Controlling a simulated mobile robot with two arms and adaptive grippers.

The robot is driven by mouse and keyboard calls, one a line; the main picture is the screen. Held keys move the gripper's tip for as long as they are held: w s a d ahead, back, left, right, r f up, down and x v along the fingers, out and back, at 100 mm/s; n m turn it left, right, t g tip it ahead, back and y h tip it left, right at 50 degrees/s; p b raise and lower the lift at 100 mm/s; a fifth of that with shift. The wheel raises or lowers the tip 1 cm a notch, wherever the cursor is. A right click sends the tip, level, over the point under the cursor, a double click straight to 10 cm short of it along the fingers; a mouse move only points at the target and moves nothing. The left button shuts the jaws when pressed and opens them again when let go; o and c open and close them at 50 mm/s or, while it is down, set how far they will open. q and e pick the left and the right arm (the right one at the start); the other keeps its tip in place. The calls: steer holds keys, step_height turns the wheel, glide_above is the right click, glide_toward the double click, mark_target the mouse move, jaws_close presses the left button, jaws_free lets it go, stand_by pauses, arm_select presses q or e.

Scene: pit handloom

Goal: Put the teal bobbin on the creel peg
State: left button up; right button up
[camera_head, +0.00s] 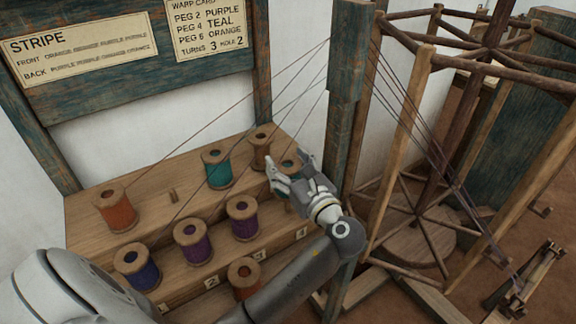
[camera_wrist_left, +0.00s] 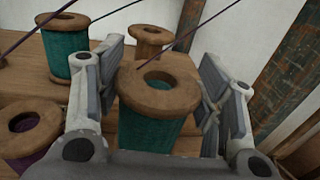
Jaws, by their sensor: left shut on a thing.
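My left gripper (camera_head: 292,178) is shut on a teal bobbin (camera_head: 289,164) at the right end of the stepped wooden creel (camera_head: 154,238). In the left wrist view the held teal bobbin (camera_wrist_left: 155,118) stands roughly upright between the two fingers, its wooden top flange and hole showing. Its lower end is hidden by the gripper, so I cannot tell whether it touches the creel or a peg. A bare creel peg (camera_head: 173,195) shows on the upper step between an orange bobbin and another teal bobbin (camera_head: 217,170). My right gripper is not in view.
An orange bobbin (camera_head: 115,210), a brown bobbin (camera_head: 260,145) and several purple or blue bobbins (camera_head: 192,244) stand on the creel. Threads slant up to a post (camera_head: 346,70) right of the gripper. A warping reel (camera_head: 425,150) stands beyond. A card (camera_head: 209,27) reads peg 4 teal.

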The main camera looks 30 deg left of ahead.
arm_select(q)
steer(key=shift+f+b, duration=0.35)
steer(key=shift+f, duration=0.85)
steer(key=shift+f+b, duration=0.85)
steer(key=shift+f, duration=1)
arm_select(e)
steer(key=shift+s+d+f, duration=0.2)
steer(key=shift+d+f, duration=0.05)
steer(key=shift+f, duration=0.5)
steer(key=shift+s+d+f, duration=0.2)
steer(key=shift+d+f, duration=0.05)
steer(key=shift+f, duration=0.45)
arm_select(q)
steer(key=o, duration=1.1)
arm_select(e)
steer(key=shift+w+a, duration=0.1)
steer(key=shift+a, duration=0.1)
arm_select(q)
steer(key=shift+o, duration=0.2)
steer(key=o, duration=0.3)
